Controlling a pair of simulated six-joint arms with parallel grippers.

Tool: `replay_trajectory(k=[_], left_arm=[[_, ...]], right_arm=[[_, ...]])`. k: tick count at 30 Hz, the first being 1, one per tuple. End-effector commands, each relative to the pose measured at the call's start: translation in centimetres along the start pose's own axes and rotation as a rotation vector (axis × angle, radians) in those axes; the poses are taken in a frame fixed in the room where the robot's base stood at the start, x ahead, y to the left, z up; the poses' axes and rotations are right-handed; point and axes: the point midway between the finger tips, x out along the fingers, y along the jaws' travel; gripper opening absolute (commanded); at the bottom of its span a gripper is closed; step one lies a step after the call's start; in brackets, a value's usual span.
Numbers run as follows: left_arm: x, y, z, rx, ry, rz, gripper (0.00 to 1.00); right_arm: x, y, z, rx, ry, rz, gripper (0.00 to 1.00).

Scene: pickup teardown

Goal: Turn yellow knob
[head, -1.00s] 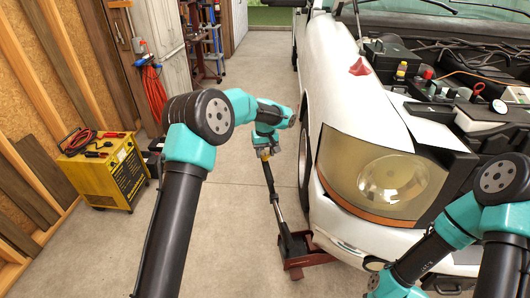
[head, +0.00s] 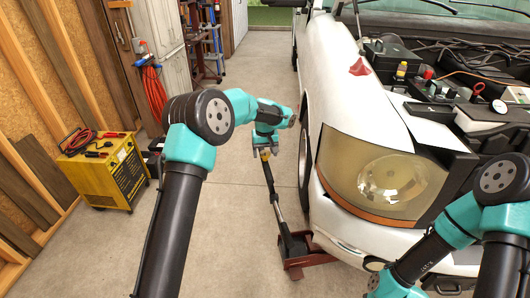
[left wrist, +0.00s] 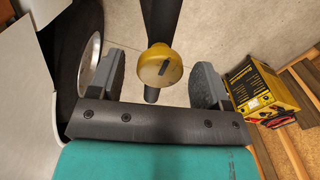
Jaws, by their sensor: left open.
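In the head view the knob (head: 265,155) is small and partly hidden under my left gripper (head: 265,147). In the left wrist view my left gripper (left wrist: 160,78) is open, one finger on each side of the knob. Gaps show between the knob and both fingers, so they are apart. The jack handle leans up from the jack. My right gripper is out of view; only its arm shows at the lower right.
A white pickup (head: 320,85) with its hood open stands right of the jack, its front wheel (head: 304,150) close to the handle. A yellow charger box (head: 105,175) with red cables stands on the left by the stud wall. The concrete floor between is clear.

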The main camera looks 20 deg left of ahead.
Motion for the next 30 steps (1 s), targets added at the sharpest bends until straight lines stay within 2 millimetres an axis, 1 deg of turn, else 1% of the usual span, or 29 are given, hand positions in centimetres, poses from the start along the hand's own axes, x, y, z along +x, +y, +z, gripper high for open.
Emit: replay_trajectory(k=[5, 8, 11, 14, 30], left_arm=[[-0.3, 0.0, 0.0, 0.000, 0.001, 0.000, 0.71], [-1.0, 0.0, 0.0, 0.000, 0.002, 0.001, 0.71], [-2.2, 0.0, 0.0, -0.001, 0.002, 0.001, 0.71], [-3.9, 0.0, 0.0, -0.001, 0.002, 0.002, 0.71], [-14.2, 0.1, 0.0, 0.000, 0.002, 0.002, 0.71]], right_arm=[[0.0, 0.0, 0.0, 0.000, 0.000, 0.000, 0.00], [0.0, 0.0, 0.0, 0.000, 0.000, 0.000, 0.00], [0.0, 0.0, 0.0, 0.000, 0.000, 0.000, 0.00], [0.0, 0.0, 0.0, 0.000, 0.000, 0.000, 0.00], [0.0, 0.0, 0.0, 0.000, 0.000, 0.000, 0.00]])
